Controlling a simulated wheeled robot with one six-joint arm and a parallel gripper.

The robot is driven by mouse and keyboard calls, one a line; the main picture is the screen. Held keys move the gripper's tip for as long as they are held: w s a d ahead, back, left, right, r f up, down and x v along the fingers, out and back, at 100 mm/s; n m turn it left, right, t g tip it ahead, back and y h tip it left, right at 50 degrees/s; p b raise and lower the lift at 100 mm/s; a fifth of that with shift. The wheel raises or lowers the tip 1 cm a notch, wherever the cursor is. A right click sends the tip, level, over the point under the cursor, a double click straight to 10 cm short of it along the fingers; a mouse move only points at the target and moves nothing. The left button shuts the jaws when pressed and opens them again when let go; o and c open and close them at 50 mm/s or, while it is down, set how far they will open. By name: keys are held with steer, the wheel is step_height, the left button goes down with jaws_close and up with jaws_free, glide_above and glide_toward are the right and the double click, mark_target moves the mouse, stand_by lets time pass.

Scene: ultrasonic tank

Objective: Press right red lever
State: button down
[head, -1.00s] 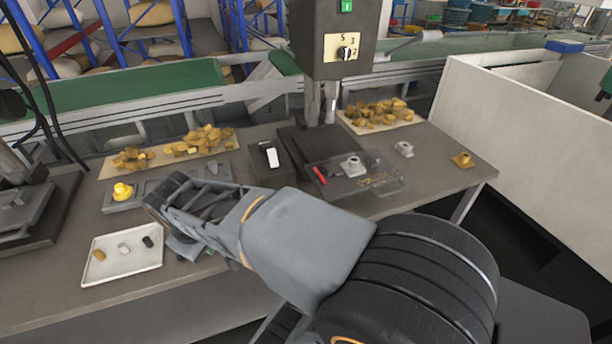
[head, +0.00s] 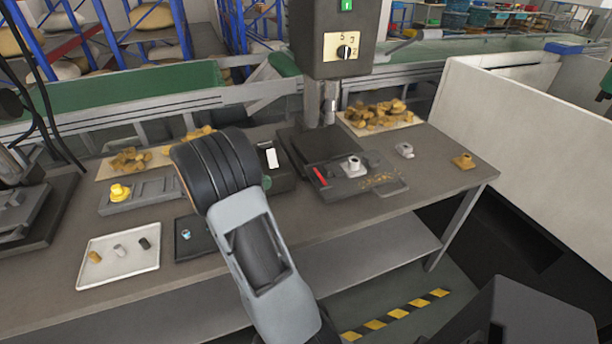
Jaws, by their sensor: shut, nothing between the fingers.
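A red lever (head: 320,176) lies slanted at the left side of a dark fixture plate (head: 390,187), under the press on the workbench. It is the only red lever I can make out. A grey metal part (head: 352,166) with a round boss sits just right of it on the plate. My arm rises from the bottom of the view to a black joint left of the press, apart from the lever. My gripper does not show; I see no fingertips, and the arm hides some of the bench.
The press column (head: 330,90) stands behind the plate. A black box with a white switch (head: 271,158) is left of the plate. A white tray (head: 118,282) and a small dark tray (head: 178,255) lie at the left. Bare bench lies in front of the plate.

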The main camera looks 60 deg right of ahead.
steer(key=p, duration=0.2)
glide_toward(320, 176)
steer(key=s+d+f, duration=0.1)
steer(key=d+f, duration=0.2)
steer(key=d, duration=0.1)
steer(key=shift+s+d+r, duration=0.35)
steer(key=shift+s+d, duration=0.25)
steer(key=shift+d, duration=0.1)
